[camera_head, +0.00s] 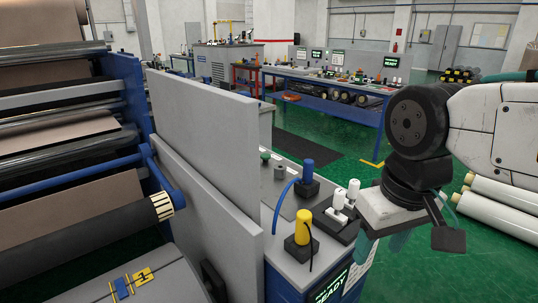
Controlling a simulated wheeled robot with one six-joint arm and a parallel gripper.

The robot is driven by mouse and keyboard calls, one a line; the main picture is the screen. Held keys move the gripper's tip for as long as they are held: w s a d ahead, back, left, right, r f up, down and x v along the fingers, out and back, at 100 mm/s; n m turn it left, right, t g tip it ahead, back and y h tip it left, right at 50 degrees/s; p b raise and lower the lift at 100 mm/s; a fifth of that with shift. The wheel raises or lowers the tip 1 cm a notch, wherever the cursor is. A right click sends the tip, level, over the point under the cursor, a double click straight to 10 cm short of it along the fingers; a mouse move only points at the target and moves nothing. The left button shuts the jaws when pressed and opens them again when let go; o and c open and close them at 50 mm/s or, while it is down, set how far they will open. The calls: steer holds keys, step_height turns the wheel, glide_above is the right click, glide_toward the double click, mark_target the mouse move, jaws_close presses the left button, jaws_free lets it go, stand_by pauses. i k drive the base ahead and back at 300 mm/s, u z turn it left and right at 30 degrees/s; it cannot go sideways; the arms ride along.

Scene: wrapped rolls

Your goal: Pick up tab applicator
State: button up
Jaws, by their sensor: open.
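My gripper (428,226) hangs at the right, in front of the machine's side console. Its jaws are open and nothing shows between them; part of it is hidden by its own body. I cannot tell for sure which thing is the tab applicator. A yellow-topped tool (302,228) with a black cord stands upright in a black block on the console, left of my gripper. A blue-topped tool (308,172) stands in another black block behind it. A black holder (336,222) with white upright pieces is between them and my gripper.
The grey console top (276,240) has a green-lit screen (334,287) on its front. A tall grey panel (205,150) separates it from the roller machine (95,200). White wrapped rolls (500,205) lie on the floor at right. Blue workbenches (345,84) stand farther back.

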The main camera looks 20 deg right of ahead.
mark_target(354, 184)
steer(key=z, duration=0.4)
steer(key=k, duration=1.05)
steer(key=z, duration=1.15)
steer(key=i, duration=1.25)
steer(key=u, duration=0.85)
steer(key=i, duration=0.4)
steer(key=u, duration=0.35)
